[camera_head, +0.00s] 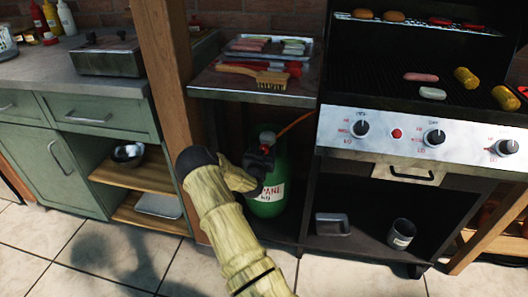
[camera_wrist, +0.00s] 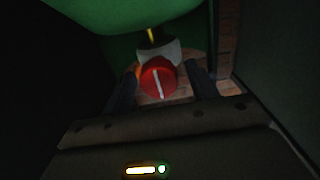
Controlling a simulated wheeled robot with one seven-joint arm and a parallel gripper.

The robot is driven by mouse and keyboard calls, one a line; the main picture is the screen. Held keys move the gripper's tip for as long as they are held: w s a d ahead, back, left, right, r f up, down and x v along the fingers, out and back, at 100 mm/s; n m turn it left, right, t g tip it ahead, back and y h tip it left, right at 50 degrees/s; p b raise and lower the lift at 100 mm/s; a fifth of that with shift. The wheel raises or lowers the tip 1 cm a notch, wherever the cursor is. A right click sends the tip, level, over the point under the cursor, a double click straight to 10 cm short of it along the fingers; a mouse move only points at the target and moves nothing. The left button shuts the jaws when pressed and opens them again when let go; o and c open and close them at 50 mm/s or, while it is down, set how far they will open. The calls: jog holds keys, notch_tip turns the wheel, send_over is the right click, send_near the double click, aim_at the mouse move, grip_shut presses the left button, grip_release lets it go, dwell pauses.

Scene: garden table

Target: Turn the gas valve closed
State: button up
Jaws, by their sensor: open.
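The green gas bottle (camera_head: 266,200) stands on the low shelf left of the grill, with a white label on its front. In the wrist view the red knob (camera_wrist: 158,78) bears a white line running nearly upright in the picture. My gripper (camera_wrist: 163,85) is open, with one dark finger on each side of the knob. Gaps show between the fingers and the knob. The green bottle (camera_wrist: 120,15) fills the top of that view.
An orange hose (camera_head: 295,124) runs from the bottle's top toward the grill. A side shelf (camera_head: 250,96) with a brush and trays overhangs the bottle. A wooden post (camera_head: 165,70) stands to the left. A tin can (camera_head: 401,233) and a small tray (camera_head: 332,224) lie under the grill.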

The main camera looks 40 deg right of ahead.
jog(key=c, duration=1)
jog(key=shift+o, duration=0.2)
